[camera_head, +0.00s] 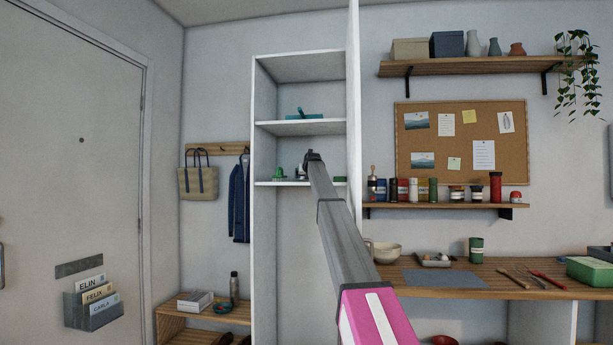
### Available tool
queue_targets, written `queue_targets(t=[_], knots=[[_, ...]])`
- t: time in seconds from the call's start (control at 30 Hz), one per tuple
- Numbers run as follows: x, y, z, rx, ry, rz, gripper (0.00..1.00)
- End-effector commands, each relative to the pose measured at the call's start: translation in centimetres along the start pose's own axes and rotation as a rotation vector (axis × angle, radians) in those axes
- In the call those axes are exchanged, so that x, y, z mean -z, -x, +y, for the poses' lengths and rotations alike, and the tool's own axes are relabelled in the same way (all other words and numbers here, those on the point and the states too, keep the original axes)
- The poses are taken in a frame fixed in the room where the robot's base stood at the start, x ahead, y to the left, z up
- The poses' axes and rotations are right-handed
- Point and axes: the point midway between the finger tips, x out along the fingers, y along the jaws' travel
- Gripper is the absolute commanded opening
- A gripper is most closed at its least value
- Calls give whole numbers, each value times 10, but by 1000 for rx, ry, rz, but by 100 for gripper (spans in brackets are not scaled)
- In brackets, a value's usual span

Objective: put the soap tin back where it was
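My arm reaches up into a tall white open cabinet (264,150). My gripper (312,156) is small and dark in this view, just above the lower shelf (290,183). Its fingers are too small to show whether they are open or shut, or whether they hold anything. A low green item (340,179) lies on that shelf to the right of my gripper, partly behind my arm. I cannot tell whether it is the soap tin. A green object (278,174) stands on the same shelf to the left. A flat teal object (305,115) lies on the shelf above.
A tall white panel (353,100) stands along the cabinet's right side, close to my arm. To the right are a wall shelf with jars (460,206) and a wooden worktop (500,285) with a bowl (383,252) and tools. A low bench (180,312) stands at the left.

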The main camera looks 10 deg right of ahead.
Motion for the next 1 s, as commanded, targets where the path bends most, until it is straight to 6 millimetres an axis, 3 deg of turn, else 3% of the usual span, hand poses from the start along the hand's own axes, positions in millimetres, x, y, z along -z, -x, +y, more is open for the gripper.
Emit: queue_targets(t=[0.83, 0.87, 1.0], knots=[[9, -4, 0, 0, 0, -1, 60], [9, -4, 0, 0, 0, -1, 96], [9, -4, 0, 0, 0, -1, 100]])
